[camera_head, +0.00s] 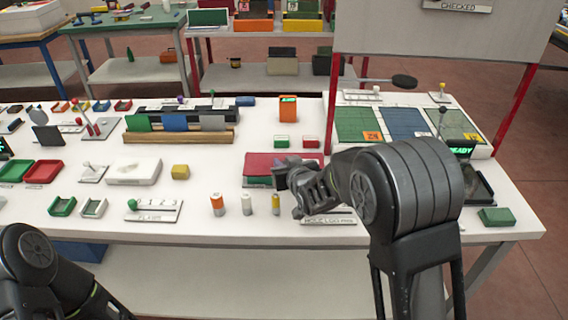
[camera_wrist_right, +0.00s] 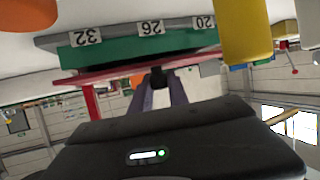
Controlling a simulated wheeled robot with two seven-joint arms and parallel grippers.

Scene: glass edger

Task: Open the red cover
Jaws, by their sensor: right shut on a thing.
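The red cover (camera_head: 262,163) lies roughly flat over a green box (camera_head: 257,181) near the front middle of the white table. In the right wrist view, which is upside down, the red cover (camera_wrist_right: 98,75) runs along the green box (camera_wrist_right: 120,55), whose labels read 32, 26 and 20. My right gripper (camera_head: 287,172) is at the cover's right side, and its fingers (camera_wrist_right: 158,82) are shut at the cover's edge. The fingers and arm hide part of the cover's right end. My left arm shows at the lower left; its gripper is out of view.
Small orange, white and yellow bottles (camera_head: 247,204) stand just in front of the box. A label plate (camera_head: 328,218) lies under my right wrist. Small green and red trays (camera_head: 311,141) sit behind. A red-framed panel (camera_head: 430,45) rises at the back right.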

